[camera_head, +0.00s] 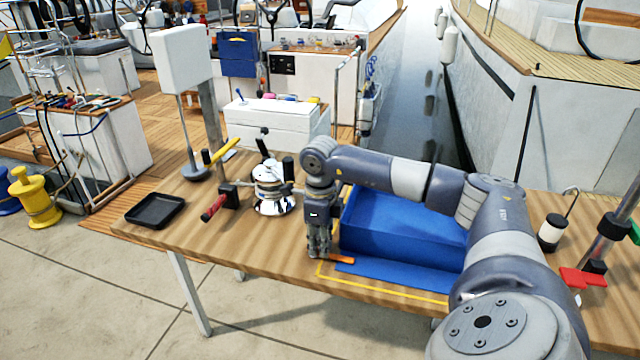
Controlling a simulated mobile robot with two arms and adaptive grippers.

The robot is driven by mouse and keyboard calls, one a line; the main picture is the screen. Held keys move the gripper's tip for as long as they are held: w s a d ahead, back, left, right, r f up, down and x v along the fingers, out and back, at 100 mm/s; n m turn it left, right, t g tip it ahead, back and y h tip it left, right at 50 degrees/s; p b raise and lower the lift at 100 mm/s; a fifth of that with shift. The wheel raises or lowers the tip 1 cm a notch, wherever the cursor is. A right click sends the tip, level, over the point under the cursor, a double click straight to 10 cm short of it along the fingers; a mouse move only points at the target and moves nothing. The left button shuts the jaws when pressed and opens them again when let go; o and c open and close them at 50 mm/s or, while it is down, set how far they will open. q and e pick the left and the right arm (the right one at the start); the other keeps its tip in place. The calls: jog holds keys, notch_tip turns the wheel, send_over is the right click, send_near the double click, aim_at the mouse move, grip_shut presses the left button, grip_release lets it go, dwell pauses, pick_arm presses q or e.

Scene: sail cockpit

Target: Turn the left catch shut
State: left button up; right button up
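A blue box (405,226) stands on the wooden table, with a flat blue strip (400,276) along its front. A small orange piece (341,260) lies at the strip's left end; it looks like the left catch, but its exact position is hard to read. My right gripper (319,254) points down just left of this orange piece, at the box's front left corner. Its fingers look close together, and I cannot tell whether they touch the orange piece. My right arm crosses above the box and hides part of it, including its right end. My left gripper is not in view.
A chrome winch (272,190) stands left of my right gripper, near a red-handled tool (214,208). A black tray (155,211) lies at the table's left end. A lamp-like stand (195,172) rises behind. Red parts (583,278) lie at right. Yellow tape (385,292) marks the front.

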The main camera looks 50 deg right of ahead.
dwell(0.3)
jog(key=shift+r, duration=0.25)
notch_tip(320, 180, up, 12)
jog(key=shift+f, duration=0.25)
dwell(0.4)
